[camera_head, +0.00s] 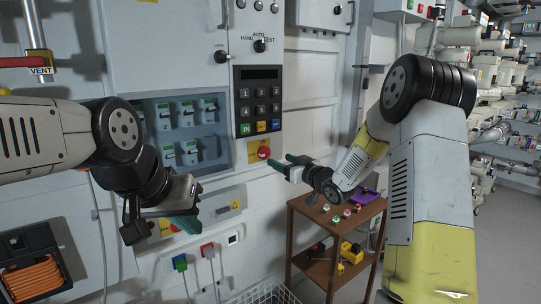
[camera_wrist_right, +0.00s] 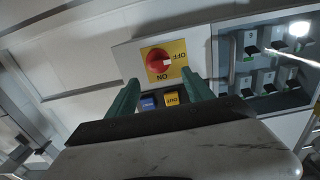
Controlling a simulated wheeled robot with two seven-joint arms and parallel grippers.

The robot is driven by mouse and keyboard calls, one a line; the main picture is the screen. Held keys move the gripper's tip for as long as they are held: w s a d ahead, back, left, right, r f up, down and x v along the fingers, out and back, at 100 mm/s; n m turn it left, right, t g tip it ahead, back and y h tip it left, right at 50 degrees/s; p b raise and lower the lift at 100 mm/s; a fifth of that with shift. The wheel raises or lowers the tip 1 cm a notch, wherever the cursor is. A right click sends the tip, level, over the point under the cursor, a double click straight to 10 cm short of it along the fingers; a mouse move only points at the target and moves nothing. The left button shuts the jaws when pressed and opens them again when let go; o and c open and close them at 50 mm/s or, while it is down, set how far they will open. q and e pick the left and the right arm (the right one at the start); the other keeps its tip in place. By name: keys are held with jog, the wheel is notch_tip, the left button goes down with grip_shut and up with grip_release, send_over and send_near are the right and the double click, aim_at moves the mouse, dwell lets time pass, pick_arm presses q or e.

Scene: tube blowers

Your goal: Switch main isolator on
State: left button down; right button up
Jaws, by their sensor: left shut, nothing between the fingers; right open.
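The main isolator (camera_head: 264,153) is a red rotary knob on a yellow plate, set in the panel below the keypad. In the right wrist view the isolator (camera_wrist_right: 159,61) appears upside down with ON and OFF lettering, and the knob's white mark points toward OFF. My right gripper (camera_head: 292,167) is open and empty, just right of the isolator in the head view. In the right wrist view its green fingers (camera_wrist_right: 162,92) stand apart, with the isolator beyond their tips; no contact shows. My left gripper (camera_head: 187,222) is shut and empty, low in front of the panel.
The keypad (camera_head: 259,100) is directly above the isolator. A breaker window (camera_head: 186,128) is to its left. A wooden shelf cart (camera_head: 318,228) with small items stands below my right forearm. A red VENT lever (camera_head: 22,62) is at upper left, an orange hose reel (camera_head: 32,275) at lower left.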

aim_at(266, 154)
jog(key=x, duration=0.8)
jog(key=shift+r, duration=0.1)
jog(key=shift+s, duration=0.1)
grip_shut()
